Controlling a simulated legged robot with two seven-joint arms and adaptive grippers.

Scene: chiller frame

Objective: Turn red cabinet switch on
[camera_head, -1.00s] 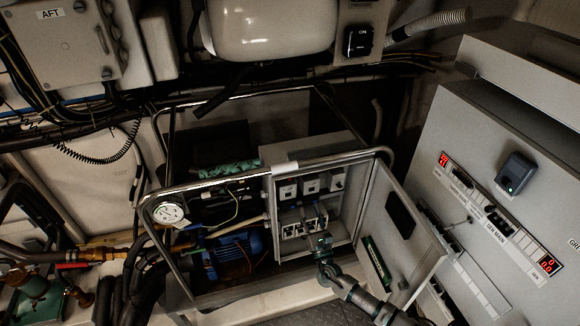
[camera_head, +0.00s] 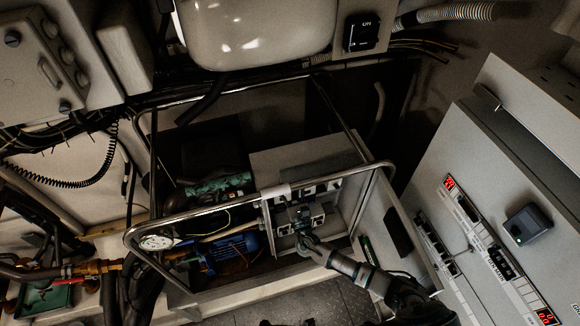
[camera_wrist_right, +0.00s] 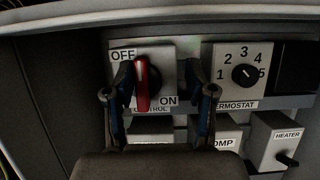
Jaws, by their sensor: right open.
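The red switch (camera_wrist_right: 142,84) sits on a pale plate labelled OFF at upper left and ON at lower right. Its red handle stands nearly vertical. My right gripper (camera_wrist_right: 160,92) is open in the right wrist view, with its two blue-dark fingers apart. The red handle shows between the fingers, close beside the left one; I cannot tell if they touch. In the head view my right gripper (camera_head: 303,226) reaches into the open cabinet (camera_head: 368,205) and hides part of its inside. The red switch cannot be made out there. My left gripper is not in view.
A thermostat knob (camera_wrist_right: 245,75) is right of the switch. A heater switch (camera_wrist_right: 285,158) is at lower right. A metal rail (camera_head: 225,203) runs across the cabinet's front. The open cabinet door (camera_head: 398,240) stands right of my right arm.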

